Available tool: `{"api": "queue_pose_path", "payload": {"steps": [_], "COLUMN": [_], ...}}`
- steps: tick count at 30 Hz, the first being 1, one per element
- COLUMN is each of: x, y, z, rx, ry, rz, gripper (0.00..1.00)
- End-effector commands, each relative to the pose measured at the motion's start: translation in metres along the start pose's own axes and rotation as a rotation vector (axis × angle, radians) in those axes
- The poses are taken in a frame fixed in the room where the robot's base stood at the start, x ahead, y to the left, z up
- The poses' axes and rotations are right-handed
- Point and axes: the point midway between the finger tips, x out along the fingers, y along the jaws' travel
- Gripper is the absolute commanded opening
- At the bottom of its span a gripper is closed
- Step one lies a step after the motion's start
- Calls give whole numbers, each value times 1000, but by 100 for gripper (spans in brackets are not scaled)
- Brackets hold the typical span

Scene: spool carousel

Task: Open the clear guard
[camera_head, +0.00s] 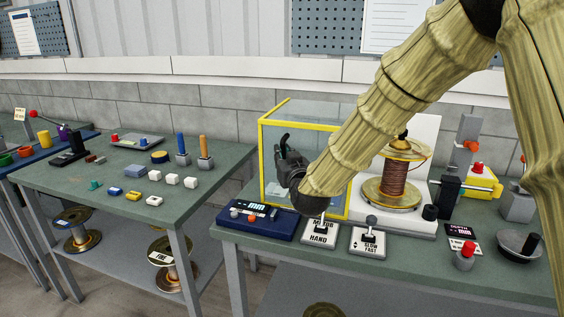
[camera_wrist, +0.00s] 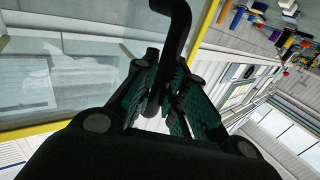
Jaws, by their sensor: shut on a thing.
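The clear guard (camera_head: 282,106) is a see-through panelled box with yellow edges, standing on the right-hand bench. Its front yellow edge (camera_head: 263,165) faces me. My gripper (camera_head: 286,156) is at the guard's front face. In the wrist view my gripper (camera_wrist: 158,95) is shut on a dark curved handle (camera_wrist: 178,25), with a finger on each side of it. The clear pane and a yellow edge (camera_wrist: 207,28) lie behind the handle. My arm hides the right part of the guard in the head view, so I cannot tell how far it stands open.
A copper wire spool (camera_head: 394,185) stands right of the guard. A blue control box (camera_head: 250,220) and two lever switches (camera_head: 320,232) (camera_head: 369,239) sit close below my gripper. A red knob (camera_head: 465,257) is at the front right. The left bench (camera_head: 110,205) holds small blocks.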

Motion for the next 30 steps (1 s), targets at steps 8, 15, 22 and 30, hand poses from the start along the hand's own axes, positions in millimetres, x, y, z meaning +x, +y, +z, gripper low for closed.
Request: {"api": "queue_pose_path", "payload": {"steps": [8, 15, 22, 30], "x": [4, 4, 4, 3], "y": [4, 4, 4, 4], "z": [0, 0, 0, 0], "rx": [0, 0, 0, 0], "ry": [-1, -1, -1, -1], "rz": [20, 20, 19, 19], "gripper": [0, 0, 35, 35]}}
